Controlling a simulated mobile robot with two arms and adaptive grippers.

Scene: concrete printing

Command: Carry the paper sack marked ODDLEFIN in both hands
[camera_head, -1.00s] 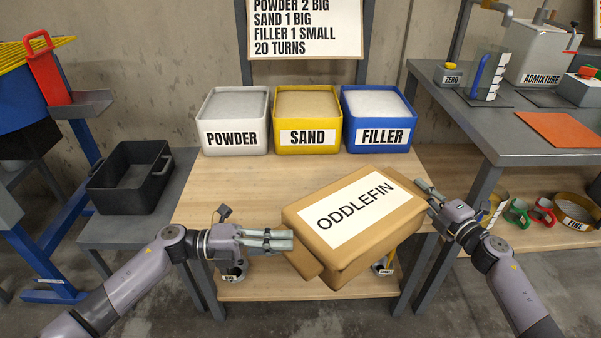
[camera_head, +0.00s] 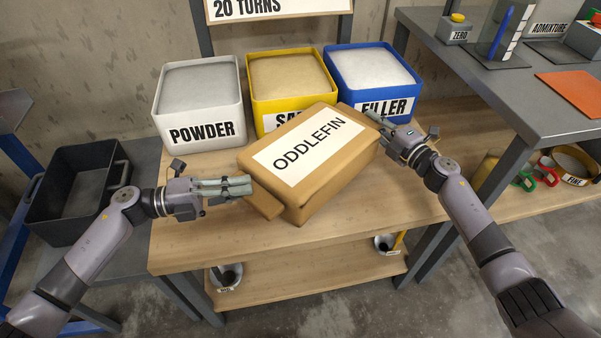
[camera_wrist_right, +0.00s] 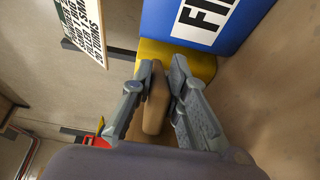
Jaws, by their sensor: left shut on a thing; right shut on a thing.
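The brown paper sack marked ODDLEFIN (camera_head: 333,178) is held tilted over the wooden bench, in front of the bins, in the head view. Its white label faces up. My left gripper (camera_head: 248,186) is shut on the sack at its left end. My right gripper (camera_head: 372,118) is shut on its far right edge. In the right wrist view, a brown edge of the sack (camera_wrist_right: 155,105) sits between the fingers of my right gripper (camera_wrist_right: 162,75). The sack's underside is hidden.
A white POWDER bin (camera_head: 200,105), a yellow SAND bin (camera_head: 291,78) and a blue FILLER bin (camera_head: 372,75) stand at the back of the bench (camera_head: 190,245). A black tub (camera_head: 75,190) is at left. A grey table (camera_head: 470,75) stands at right.

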